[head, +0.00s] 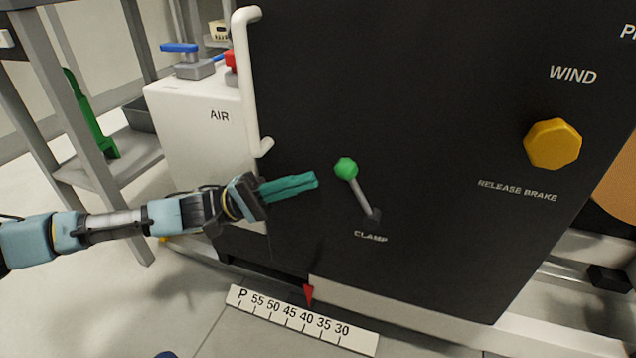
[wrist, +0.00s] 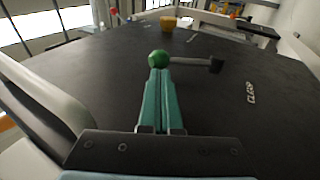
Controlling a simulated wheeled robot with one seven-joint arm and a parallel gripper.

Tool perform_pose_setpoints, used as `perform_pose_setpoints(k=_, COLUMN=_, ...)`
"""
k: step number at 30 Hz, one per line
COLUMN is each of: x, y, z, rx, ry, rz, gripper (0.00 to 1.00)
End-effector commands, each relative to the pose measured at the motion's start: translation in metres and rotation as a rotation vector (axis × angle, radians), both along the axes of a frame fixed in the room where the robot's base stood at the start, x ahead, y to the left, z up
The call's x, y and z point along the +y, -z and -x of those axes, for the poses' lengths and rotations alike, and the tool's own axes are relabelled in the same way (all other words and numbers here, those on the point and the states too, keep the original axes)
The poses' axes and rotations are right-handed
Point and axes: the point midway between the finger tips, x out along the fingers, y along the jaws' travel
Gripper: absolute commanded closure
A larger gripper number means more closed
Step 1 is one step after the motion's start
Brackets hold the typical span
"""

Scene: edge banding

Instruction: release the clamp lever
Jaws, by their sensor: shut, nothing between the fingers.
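The clamp lever is a grey rod with a green ball knob (head: 346,168) on the dark machine panel, above the word CLAMP. In the head view the rod (head: 361,194) leans up and to the left from its pivot (head: 373,215). My gripper (head: 315,180) has teal fingers, closed together, with the tips just left of the knob. In the wrist view the fingers (wrist: 160,72) point at the green knob (wrist: 158,59), which shows right at their tips. I cannot tell whether they touch it. The gripper holds nothing.
A white handle bar (head: 247,85) runs along the panel's left edge, above my gripper. A white AIR cabinet (head: 205,125) stands behind my gripper. A yellow knob (head: 552,144) sits at the panel's right. A numbered scale (head: 300,320) with a red pointer (head: 308,294) lies below.

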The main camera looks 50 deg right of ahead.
Motion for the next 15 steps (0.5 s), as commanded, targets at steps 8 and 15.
perform_pose_setpoints(k=8, x=-0.013, y=-0.012, z=0.024, rx=0.000, ry=0.001, rz=0.000, gripper=1.00)
perform_pose_setpoints(k=15, x=-0.015, y=-0.015, z=0.027, rx=0.001, ry=0.000, rz=0.000, gripper=1.00)
